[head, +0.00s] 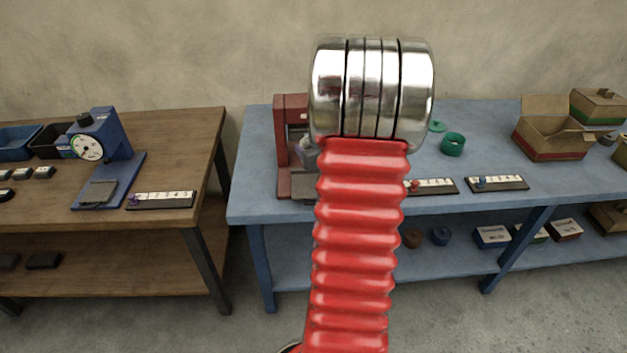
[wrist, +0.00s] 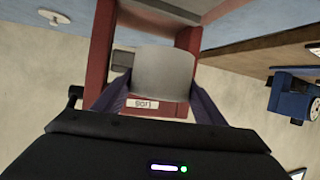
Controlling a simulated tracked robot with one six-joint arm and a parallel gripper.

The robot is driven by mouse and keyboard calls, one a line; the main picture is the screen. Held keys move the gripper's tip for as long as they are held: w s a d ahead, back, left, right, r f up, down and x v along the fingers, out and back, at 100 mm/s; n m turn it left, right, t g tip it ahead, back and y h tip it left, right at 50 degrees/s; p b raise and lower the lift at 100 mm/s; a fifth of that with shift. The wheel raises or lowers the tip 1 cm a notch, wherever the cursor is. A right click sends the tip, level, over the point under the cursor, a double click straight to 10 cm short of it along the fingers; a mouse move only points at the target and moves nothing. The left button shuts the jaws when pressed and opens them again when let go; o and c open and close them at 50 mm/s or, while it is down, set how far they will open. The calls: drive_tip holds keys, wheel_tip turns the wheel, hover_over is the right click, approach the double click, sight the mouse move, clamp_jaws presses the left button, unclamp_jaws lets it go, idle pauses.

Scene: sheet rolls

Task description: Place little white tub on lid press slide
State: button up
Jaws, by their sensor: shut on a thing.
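The little white tub (wrist: 163,72) is held between the two dark purple fingers of my gripper (wrist: 160,88) in the wrist view. It is in front of the red lid press (wrist: 100,48), whose two uprights show either side of it. A small label lies on the press beyond the tub. In the head view the press (head: 282,140) stands at the left of the blue bench, and my arm hides its right part. The press slide is mostly hidden, by the tub in the wrist view and by my arm in the head view. I cannot tell whether the tub touches it.
The blue bench (head: 262,208) also bears numbered strips (head: 498,184), a green ring (head: 453,144) and an open carton (head: 549,130). A wooden bench (head: 190,130) at the left bears a blue dial press (head: 108,140). A gap separates the benches.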

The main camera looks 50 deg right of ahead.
drive_tip(key=shift+f, duration=2.65)
drive_tip(key=shift+f, duration=2.1)
drive_tip(key=o, duration=1)
drive_tip(key=shift+f, duration=0.1)
drive_tip(key=shift+o, duration=0.2)
drive_tip(key=shift+s+a+r, duration=0.3)
drive_tip(key=shift+s+r, duration=0.1)
drive_tip(key=shift+s, duration=0.05)
drive_tip(key=v, duration=1)
drive_tip(key=shift+s+a+r, duration=0.15)
drive_tip(key=shift+s+a, duration=0.05)
drive_tip(key=shift+s, duration=0.15)
